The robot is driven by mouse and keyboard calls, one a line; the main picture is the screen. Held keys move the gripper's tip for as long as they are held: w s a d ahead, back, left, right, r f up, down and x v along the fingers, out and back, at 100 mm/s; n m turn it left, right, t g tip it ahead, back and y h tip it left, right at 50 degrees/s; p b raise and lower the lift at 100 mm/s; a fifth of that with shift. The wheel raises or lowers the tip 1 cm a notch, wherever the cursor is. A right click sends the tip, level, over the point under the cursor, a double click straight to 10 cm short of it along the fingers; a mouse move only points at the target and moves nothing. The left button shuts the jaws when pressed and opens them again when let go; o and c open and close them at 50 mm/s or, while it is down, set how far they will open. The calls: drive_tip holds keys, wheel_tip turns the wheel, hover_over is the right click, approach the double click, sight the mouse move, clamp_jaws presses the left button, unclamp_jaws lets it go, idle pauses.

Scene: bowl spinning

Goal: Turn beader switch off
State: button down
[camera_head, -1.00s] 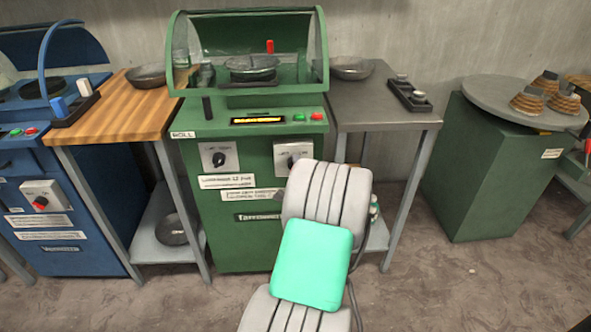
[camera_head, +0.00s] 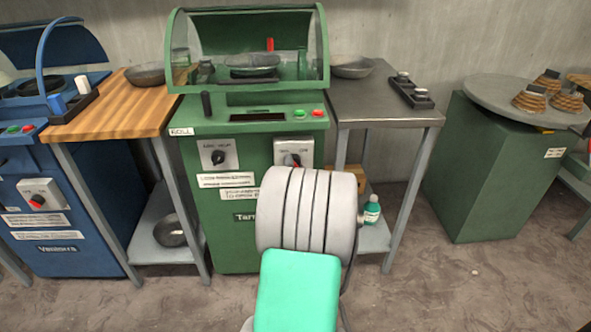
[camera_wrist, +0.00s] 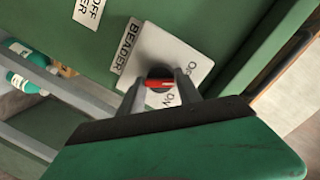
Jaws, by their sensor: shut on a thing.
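The beader switch is a dark round knob with a red bar (camera_wrist: 159,84) on a white plate (camera_wrist: 192,48), beside a BEADER label, in the wrist view. ON and part of another word show on the plate. My gripper (camera_wrist: 161,86) is shut on the knob, one finger on each side of it. The fingers partly cover the plate, and I cannot tell which mark the knob points to. In the head view, the right-hand switch plate (camera_head: 306,145) is on the front of the green machine (camera_head: 223,124); my arm hides my gripper there.
A second switch (camera_head: 217,155) is to the left on the same panel. A wooden-topped table (camera_head: 120,112) stands left and a grey table (camera_head: 385,105) right. A bottle (camera_head: 371,210) stands on the grey table's lower shelf. Open floor lies in front.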

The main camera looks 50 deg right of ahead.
drive_tip(key=shift+w+r+n+b, duration=0.15)
drive_tip(key=shift+n+b, duration=0.4)
drive_tip(key=shift+n, duration=0.65)
drive_tip(key=shift+g, duration=0.3)
drive_tip(key=c, duration=0.9)
unclamp_jaws()
drive_tip(key=shift+a, duration=0.1)
drive_tip(key=p+v, duration=0.1)
drive_tip(key=v, duration=0.6)
drive_tip(key=shift+s+a, duration=0.25)
drive_tip(key=shift+s, duration=0.1)
